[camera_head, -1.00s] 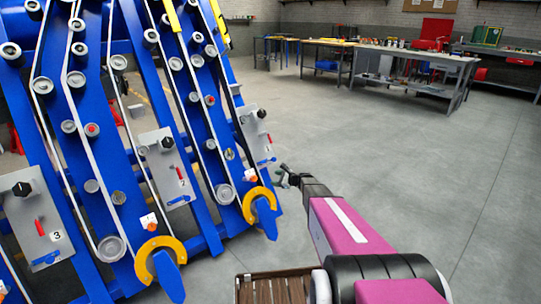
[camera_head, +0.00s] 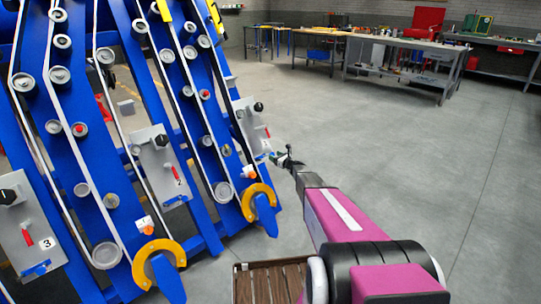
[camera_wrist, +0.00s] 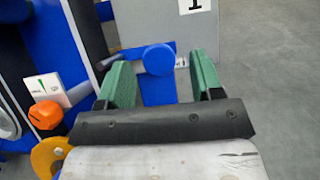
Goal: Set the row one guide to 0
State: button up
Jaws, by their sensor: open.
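The row one panel (camera_head: 250,122) is a grey plate on the rightmost blue row, with a black knob (camera_head: 258,106) and a blue part at its lower edge. In the wrist view the panel (camera_wrist: 140,20) bears a "1" label, and a round blue knob (camera_wrist: 158,60) sits at its lower edge. My gripper (camera_wrist: 162,62) is open, its green fingers on either side of the blue knob; I cannot tell whether they touch it. In the head view my gripper (camera_head: 280,157) is just right of the panel's lower edge. No scale reading is legible.
An orange knob (camera_wrist: 46,115) with a small white card (camera_wrist: 46,90) is left of my gripper, above a yellow curved part (camera_wrist: 48,155). The panels of rows two (camera_head: 160,160) and three (camera_head: 25,240) stand to the left. Open floor lies right; workbenches stand far back.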

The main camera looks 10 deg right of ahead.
jog(key=shift+x, duration=2.3)
grip_shut()
jog(key=shift+w+d, duration=0.5)
jog(key=shift+d, duration=0.2)
jog(key=shift+w+d, duration=0.5)
jog(key=shift+d, duration=0.15)
grip_release()
jog(key=shift+d, duration=0.1)
